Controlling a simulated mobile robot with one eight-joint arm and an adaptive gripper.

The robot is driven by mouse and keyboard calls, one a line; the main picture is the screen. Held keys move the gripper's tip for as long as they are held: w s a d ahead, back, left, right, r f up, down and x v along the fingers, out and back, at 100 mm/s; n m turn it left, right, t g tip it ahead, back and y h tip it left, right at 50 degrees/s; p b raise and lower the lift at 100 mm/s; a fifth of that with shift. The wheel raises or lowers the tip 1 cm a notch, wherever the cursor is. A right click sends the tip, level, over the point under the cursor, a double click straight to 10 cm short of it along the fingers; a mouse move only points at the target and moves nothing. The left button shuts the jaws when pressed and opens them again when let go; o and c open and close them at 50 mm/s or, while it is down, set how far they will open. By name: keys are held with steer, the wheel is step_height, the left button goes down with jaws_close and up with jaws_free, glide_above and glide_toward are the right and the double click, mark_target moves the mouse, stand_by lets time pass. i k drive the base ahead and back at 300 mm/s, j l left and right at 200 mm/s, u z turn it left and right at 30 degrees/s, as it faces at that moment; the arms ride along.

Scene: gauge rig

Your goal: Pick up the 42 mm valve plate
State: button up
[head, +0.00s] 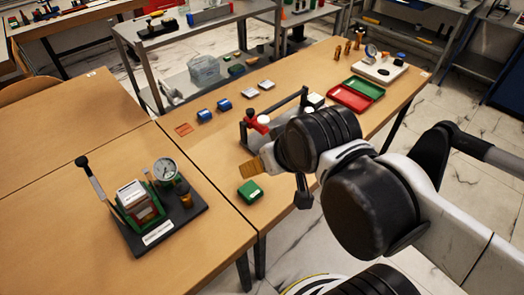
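I cannot tell which thing is the 42 mm valve plate, as no size can be read. Flat candidates lie on the right bench in the head view: a thin copper-coloured plate (184,129) and two small silver plates, one nearer (250,93) and one farther (266,85). A green block (250,192) lies near the bench's front edge. My arm reaches in from the right over this bench.
A gauge rig (163,207) with a dial and lever stands on the left bench. The left bench is otherwise largely clear.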

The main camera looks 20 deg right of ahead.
mark_target(130, 194)
steer(key=i+j+u, duration=0.1)
steer(key=j+u, duration=0.3)
steer(key=i+j+u, duration=0.1)
steer(key=u, duration=0.25)
steer(key=i+j+u, duration=0.2)
steer(key=u, duration=0.2)
steer(key=j, duration=0.1)
